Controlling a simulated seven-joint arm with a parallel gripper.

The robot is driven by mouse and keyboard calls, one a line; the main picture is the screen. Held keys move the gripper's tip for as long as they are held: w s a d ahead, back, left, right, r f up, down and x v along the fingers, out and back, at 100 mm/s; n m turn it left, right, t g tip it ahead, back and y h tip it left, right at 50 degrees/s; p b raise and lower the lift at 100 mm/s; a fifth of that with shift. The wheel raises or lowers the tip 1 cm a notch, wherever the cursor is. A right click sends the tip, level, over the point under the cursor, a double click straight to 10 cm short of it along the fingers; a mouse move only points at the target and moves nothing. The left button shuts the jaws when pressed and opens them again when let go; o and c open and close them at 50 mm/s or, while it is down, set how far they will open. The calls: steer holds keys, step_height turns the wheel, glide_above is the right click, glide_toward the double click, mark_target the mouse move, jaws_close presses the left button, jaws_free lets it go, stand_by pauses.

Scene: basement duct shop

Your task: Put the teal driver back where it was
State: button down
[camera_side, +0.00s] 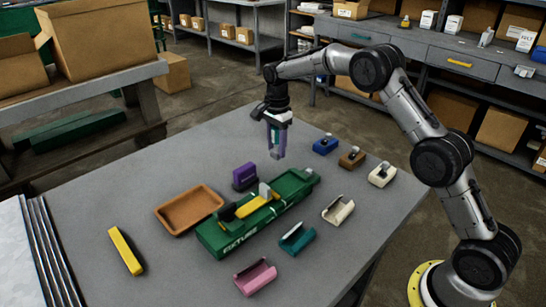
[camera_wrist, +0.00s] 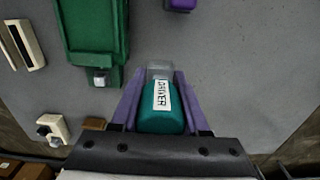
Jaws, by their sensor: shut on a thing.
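The teal driver (camera_wrist: 162,118) is between the purple fingers of my gripper (camera_wrist: 160,95) in the wrist view, with a white DRIVER label and a clear grey tip. In the side view my gripper (camera_side: 276,145) is shut on it, above the far part of the table, and the fingers hide most of it. An empty teal U-shaped holder (camera_side: 297,238) lies on the table, right of the green fixture (camera_side: 212,240), which also shows in the wrist view (camera_wrist: 92,30). A yellow piece (camera_side: 252,206) lies on the fixture.
A pink holder (camera_side: 255,277) and a cream holder (camera_side: 338,209) flank the teal one. Blue (camera_side: 326,145), brown (camera_side: 352,158) and white (camera_side: 382,175) blocks line the right edge. A purple block (camera_side: 244,177), brown tray (camera_side: 189,210) and yellow bar (camera_side: 126,251) stand left.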

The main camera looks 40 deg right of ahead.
steer(key=shift+w+d+f, duration=0.1)
steer(key=shift+w+f, duration=0.8)
steer(key=shift+f, duration=1.65)
steer(key=shift+f, duration=0.1)
steer(key=shift+c, duration=2)
jaws_free()
